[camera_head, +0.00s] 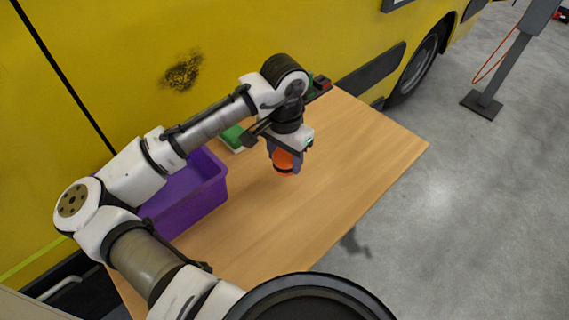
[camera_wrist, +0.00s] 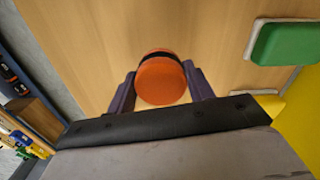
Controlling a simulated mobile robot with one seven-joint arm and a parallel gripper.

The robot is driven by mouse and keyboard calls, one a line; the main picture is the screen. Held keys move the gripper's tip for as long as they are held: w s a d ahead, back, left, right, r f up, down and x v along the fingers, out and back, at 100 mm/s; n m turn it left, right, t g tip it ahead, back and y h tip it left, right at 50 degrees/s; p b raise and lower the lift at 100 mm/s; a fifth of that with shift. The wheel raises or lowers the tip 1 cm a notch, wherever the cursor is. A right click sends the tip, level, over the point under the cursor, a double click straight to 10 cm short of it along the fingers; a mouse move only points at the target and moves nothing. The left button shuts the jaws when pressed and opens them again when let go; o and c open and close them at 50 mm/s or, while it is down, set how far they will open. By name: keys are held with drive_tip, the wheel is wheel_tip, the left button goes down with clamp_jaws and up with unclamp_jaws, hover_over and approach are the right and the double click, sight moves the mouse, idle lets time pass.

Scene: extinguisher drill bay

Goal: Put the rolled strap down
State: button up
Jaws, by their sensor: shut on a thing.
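The rolled strap is an orange roll with a dark band (camera_wrist: 161,82), held between the two fingers of my gripper (camera_wrist: 160,88) in the wrist view. In the head view the orange strap (camera_head: 284,163) shows below my gripper (camera_head: 285,158), over the wooden table (camera_head: 340,190). My gripper is shut on it and points down. Whether the strap touches the tabletop is hard to tell.
A purple bin (camera_head: 205,200) stands on the table left of my gripper. A green-topped block (camera_head: 233,138) lies behind it, near the yellow vehicle (camera_head: 130,60). The right and front of the table are clear. A grey stand (camera_head: 498,75) is on the floor.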

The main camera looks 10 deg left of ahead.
sight(285, 166)
drive_tip(key=shift+f, duration=1.8)
drive_tip(key=o, duration=1.1)
drive_tip(key=shift+f, duration=0.1)
wheel_tip(285, 166, up, 12)
drive_tip(key=shift+r+b, duration=0.15)
drive_tip(key=shift+b, duration=0.25)
